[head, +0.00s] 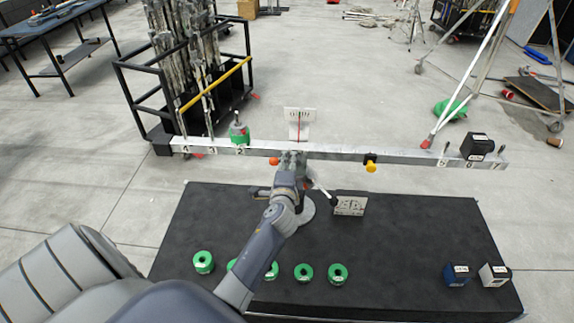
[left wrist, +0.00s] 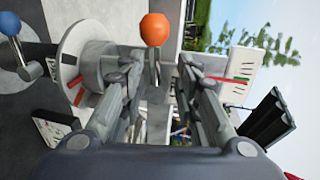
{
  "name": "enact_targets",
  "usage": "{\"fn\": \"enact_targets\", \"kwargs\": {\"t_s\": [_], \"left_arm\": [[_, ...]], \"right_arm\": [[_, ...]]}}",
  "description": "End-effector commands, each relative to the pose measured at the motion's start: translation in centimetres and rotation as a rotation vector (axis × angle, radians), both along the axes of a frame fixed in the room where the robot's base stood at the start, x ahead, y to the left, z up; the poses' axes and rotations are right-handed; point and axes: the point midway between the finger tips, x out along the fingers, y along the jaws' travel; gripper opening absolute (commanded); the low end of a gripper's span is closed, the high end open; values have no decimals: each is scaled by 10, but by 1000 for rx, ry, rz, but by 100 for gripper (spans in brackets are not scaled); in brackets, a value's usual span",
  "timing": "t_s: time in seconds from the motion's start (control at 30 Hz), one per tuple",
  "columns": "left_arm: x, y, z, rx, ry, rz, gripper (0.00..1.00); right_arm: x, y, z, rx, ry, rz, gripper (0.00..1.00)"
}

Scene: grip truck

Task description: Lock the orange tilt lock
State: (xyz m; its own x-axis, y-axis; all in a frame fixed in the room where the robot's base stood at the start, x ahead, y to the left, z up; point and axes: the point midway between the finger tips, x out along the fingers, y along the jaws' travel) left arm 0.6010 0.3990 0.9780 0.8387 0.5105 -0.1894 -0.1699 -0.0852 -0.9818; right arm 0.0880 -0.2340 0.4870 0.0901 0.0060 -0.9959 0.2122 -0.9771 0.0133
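The orange tilt lock shows in the left wrist view as a rounded orange knob (left wrist: 154,29) on a short grey stem, near the round grey hub. In the head view a small orange spot (head: 274,161) shows left of my left gripper, below the beam; I cannot tell surely that it is the same knob. My left gripper (head: 291,160) is in front of the middle of the balance beam (head: 335,152). In the left wrist view its fingers (left wrist: 157,70) are apart, with the knob beyond them at the top of the gap. Contact cannot be told. My right gripper is out of view.
A green weight (head: 239,134) sits on the beam's left and a black block (head: 477,145) on its right. A yellow-orange slider (head: 370,164) hangs between. Several green rings, a blue block (head: 456,275) and a white block (head: 494,275) rest on the black platform (head: 400,235).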

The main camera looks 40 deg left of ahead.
Motion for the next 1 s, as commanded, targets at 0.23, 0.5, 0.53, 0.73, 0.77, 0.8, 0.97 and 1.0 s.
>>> {"fn": "enact_targets", "kwargs": {"t_s": [0.23,0.5,0.53,0.73,0.77,0.8,0.97,1.0], "left_arm": [[-15,-8,0,-2,4,2,30],[-58,-36,11,-4,3,-1,30],[-63,-39,12,-4,4,-1,30],[-88,-56,19,-1,1,-3,30],[-90,-58,20,-1,1,-3,30],[-93,-60,20,-1,1,-3,30],[-98,-63,23,1,-1,-3,30],[-99,-63,23,1,-1,-3,30]], "right_arm": [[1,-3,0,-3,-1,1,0],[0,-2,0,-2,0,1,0],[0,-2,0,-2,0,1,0],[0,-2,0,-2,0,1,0],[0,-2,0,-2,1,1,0],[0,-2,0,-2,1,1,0],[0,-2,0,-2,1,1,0],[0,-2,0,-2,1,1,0]]}}
